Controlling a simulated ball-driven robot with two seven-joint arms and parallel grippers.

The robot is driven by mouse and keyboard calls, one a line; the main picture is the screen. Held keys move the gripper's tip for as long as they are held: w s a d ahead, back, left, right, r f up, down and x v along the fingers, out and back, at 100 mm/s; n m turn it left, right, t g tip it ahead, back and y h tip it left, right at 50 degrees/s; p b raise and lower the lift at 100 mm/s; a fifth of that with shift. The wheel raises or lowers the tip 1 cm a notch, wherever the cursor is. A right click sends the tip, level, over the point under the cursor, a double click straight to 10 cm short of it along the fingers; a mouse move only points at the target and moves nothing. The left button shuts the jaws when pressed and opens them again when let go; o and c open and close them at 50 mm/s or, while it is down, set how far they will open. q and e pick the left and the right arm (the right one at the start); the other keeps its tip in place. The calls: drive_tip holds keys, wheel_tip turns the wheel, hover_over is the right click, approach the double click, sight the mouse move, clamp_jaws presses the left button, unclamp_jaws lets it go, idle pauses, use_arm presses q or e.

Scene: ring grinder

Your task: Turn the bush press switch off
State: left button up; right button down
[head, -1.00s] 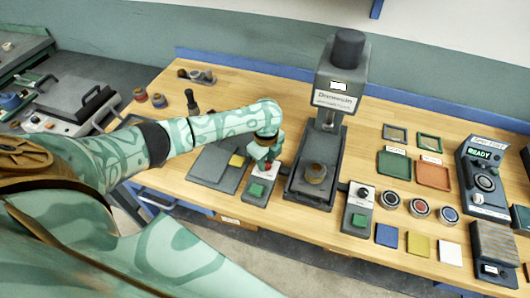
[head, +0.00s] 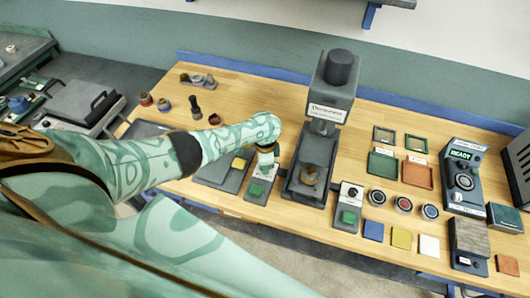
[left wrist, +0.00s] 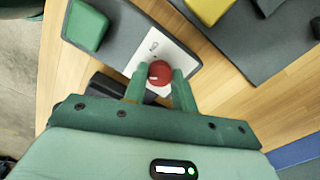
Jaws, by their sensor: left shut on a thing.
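A small grey switch box (head: 258,193) with a green button (head: 256,190) stands left of the black press (head: 315,150). In the left wrist view, its white plate (left wrist: 165,48) carries a round red knob (left wrist: 160,73). My left gripper (left wrist: 160,85) has a finger on each side of the knob and is shut on it. In the head view my left gripper (head: 266,158) comes down on the box from above and hides the knob. A second switch box (head: 347,207) with a dark knob and green button stands right of the press. My right gripper is not in view.
A dark plate with a yellow block (head: 238,163) lies just left of the gripped box. Round tins (head: 403,204), coloured tiles (head: 401,238), trays (head: 417,174) and a device reading READY (head: 462,175) fill the right of the wooden table.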

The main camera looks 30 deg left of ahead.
use_arm(q)
drive_tip(key=shift+n, duration=0.4)
drive_tip(key=o, duration=1)
drive_tip(key=shift+r, duration=0.1)
wheel_tip(320, 180, up, 16)
drive_tip(key=p, duration=0.8)
